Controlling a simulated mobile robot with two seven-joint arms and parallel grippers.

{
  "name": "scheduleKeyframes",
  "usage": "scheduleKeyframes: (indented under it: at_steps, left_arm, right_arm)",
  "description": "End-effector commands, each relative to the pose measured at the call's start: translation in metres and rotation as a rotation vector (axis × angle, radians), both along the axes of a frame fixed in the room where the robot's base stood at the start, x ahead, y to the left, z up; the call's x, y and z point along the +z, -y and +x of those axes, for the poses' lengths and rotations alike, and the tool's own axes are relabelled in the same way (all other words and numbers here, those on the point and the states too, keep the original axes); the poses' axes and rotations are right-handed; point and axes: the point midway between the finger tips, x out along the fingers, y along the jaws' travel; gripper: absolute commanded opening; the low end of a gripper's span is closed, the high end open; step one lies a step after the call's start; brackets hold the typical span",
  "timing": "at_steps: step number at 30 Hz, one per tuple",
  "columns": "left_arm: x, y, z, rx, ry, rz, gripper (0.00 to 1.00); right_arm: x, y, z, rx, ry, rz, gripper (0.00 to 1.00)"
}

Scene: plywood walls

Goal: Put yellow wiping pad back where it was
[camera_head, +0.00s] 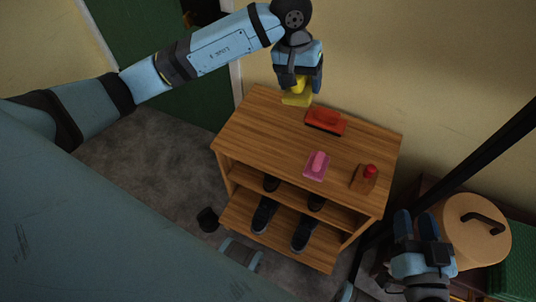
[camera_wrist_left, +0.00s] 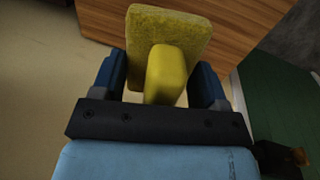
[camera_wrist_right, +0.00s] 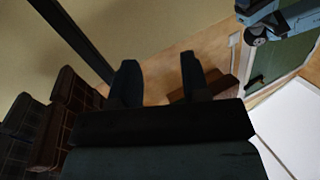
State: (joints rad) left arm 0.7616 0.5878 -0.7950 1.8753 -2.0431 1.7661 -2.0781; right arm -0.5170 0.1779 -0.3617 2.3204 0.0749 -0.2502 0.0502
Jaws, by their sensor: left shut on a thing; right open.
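The yellow wiping pad (camera_head: 297,98) is at the back left of the wooden cabinet top (camera_head: 262,130). My left gripper (camera_head: 299,84) is shut on its yellow handle, from above. In the left wrist view the pad (camera_wrist_left: 190,27) shows a flat plate with the handle (camera_wrist_left: 166,72) between the fingers. I cannot tell whether the pad touches the top or hangs just above it. My right gripper (camera_head: 416,224) is open and empty, right of the cabinet; its fingers also show in the right wrist view (camera_wrist_right: 160,88).
On the cabinet top are a red pad (camera_head: 326,121), a pink pad (camera_head: 317,165) and a brown block with a red knob (camera_head: 364,178). Shoes (camera_head: 264,215) stand on the shelves below. A round wooden-topped item (camera_head: 475,229) and a black pole (camera_head: 455,180) are at the right.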

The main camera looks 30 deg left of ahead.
Motion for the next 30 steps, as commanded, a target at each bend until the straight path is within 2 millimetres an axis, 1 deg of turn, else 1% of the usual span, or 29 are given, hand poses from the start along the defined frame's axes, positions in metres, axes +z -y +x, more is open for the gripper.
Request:
scheduleKeyframes:
  at_steps: [1,3,6,9,11,14,19,20,24,27,30]
  left_arm:
    - [-0.033,-0.017,-0.001,-0.017,-0.002,0.057,0.48]
    - [-0.052,-0.036,-0.004,-0.040,-0.007,0.115,0.48]
    - [-0.070,-0.057,-0.007,-0.057,-0.010,0.171,0.48]
    - [-0.079,-0.070,-0.009,-0.063,-0.011,0.202,0.48]
    - [-0.084,-0.074,-0.010,-0.064,-0.013,0.211,0.48]
    - [-0.098,-0.076,-0.011,-0.067,-0.016,0.215,0.48]
    - [-0.143,-0.075,-0.012,-0.066,-0.018,0.213,0.48]
    - [-0.152,-0.075,-0.012,-0.066,-0.019,0.213,0.48]
    - [-0.189,-0.075,-0.012,-0.065,-0.017,0.212,0.48]
    - [-0.212,-0.075,-0.012,-0.065,-0.016,0.211,0.48]
    - [-0.228,-0.075,-0.011,-0.065,-0.014,0.212,0.48]
  right_arm:
    - [-0.017,-0.002,-0.001,0.007,0.022,0.016,0.43]
    - [-0.018,-0.004,-0.002,0.014,0.048,0.035,0.43]
    - [-0.017,-0.006,-0.003,0.022,0.074,0.055,0.43]
    - [-0.016,-0.007,-0.004,0.027,0.089,0.067,0.43]
    - [-0.014,-0.008,-0.005,0.029,0.097,0.074,0.43]
    - [-0.009,-0.010,-0.006,0.036,0.124,0.092,0.43]
    - [0.009,-0.015,-0.008,0.056,0.205,0.146,0.43]
    - [0.008,-0.015,-0.009,0.059,0.205,0.148,0.43]
    - [-0.007,-0.017,-0.007,0.070,0.163,0.132,0.43]
    - [-0.016,-0.018,-0.006,0.077,0.133,0.119,0.43]
    - [-0.022,-0.018,-0.006,0.083,0.112,0.110,0.43]
